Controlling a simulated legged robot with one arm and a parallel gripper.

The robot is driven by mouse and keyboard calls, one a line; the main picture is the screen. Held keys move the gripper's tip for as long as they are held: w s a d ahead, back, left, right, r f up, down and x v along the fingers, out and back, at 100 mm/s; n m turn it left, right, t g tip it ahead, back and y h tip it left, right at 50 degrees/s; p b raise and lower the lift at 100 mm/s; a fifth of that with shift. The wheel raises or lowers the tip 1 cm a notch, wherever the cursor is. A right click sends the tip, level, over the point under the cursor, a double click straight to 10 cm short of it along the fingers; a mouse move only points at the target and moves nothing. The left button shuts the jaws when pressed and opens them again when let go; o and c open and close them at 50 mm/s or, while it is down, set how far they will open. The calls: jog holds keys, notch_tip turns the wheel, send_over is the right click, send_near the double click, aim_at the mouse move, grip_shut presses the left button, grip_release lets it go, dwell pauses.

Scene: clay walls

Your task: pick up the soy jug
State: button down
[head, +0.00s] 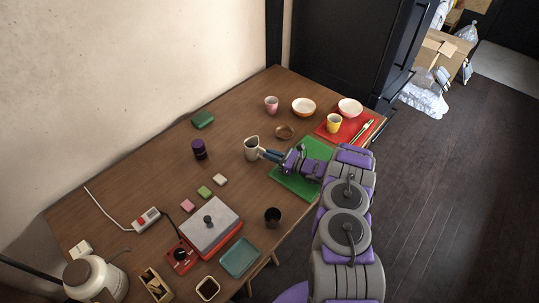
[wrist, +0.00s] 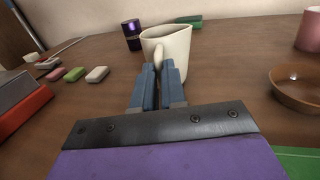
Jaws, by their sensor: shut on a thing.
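The soy jug is a cream jug (head: 251,148) with an open top and a pouring lip, upright at the middle of the wooden table in the head view. In the wrist view the jug (wrist: 170,48) is right in front of the fingers. My gripper (head: 268,154) reaches it from the right; in the wrist view its blue fingers (wrist: 159,72) are close together on the jug's handle side. The fingers are shut on the handle, which they partly hide. I cannot tell whether the jug's base touches the table.
A dark purple canister (head: 199,149) stands left of the jug and a small brown bowl (head: 284,132) to its right. A green mat (head: 290,184) lies under my arm. A red tray (head: 363,139) holds a yellow cup (head: 334,123). Small blocks (head: 204,192) and a grey-lidded box (head: 211,226) are nearer.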

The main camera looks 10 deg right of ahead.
jog(key=shift+r+p, duration=0.6)
jog(key=shift+r, duration=1.15)
jog(key=s+d+p, duration=0.1)
jog(key=s+d, duration=0.1)
jog(key=s, duration=0.5)
jog(key=s+d+r+p, duration=0.1)
jog(key=s+d+p, duration=0.1)
jog(key=s, duration=0.6)
jog(key=shift+d, duration=0.3)
jog(key=shift+s, duration=0.15)
dwell(0.5)
